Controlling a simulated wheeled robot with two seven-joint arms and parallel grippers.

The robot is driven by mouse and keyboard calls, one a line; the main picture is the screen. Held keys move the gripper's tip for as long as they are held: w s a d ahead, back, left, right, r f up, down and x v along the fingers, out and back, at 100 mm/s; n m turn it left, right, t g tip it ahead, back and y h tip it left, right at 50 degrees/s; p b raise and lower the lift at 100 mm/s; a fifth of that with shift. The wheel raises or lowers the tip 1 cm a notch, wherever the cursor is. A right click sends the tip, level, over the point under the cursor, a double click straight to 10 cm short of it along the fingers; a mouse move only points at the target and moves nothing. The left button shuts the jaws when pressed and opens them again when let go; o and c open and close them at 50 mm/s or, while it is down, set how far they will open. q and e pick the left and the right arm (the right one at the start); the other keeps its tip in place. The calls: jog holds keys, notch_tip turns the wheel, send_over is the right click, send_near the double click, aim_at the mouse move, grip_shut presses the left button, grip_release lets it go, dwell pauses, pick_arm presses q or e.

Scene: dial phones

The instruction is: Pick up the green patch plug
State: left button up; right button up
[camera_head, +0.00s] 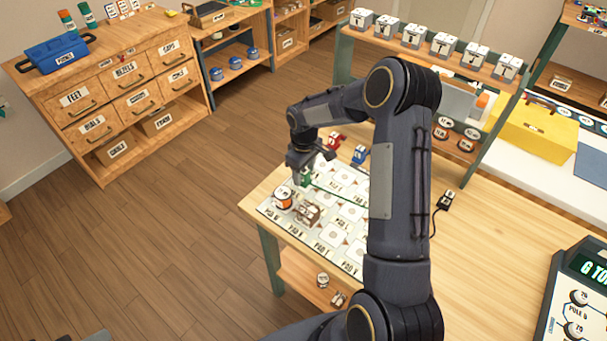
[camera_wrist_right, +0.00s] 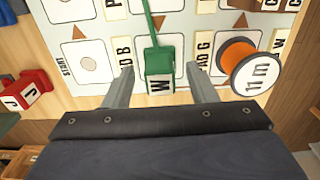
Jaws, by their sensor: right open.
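The green patch plug (camera_wrist_right: 160,68) has a white "W" label and a green cord running up from it over the white mat. It stands between the two fingers of my right gripper (camera_wrist_right: 160,84) in the right wrist view, with gaps on both sides. In the head view a small green part of the plug (camera_head: 306,177) shows just below my right gripper (camera_head: 303,163), partly hidden by it. The right gripper is open and points down over the mat. My left gripper is not in view.
An orange spool (camera_wrist_right: 238,52) marked "11 m" stands close to the right finger. A red plug (camera_wrist_right: 27,90) is at the left. In the head view a brown block (camera_head: 307,213) and a blue plug (camera_head: 359,154) are nearby. The table's right side (camera_head: 480,235) has free room.

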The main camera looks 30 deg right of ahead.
jog(key=shift+f, duration=0.6)
jog(key=c, duration=0.9)
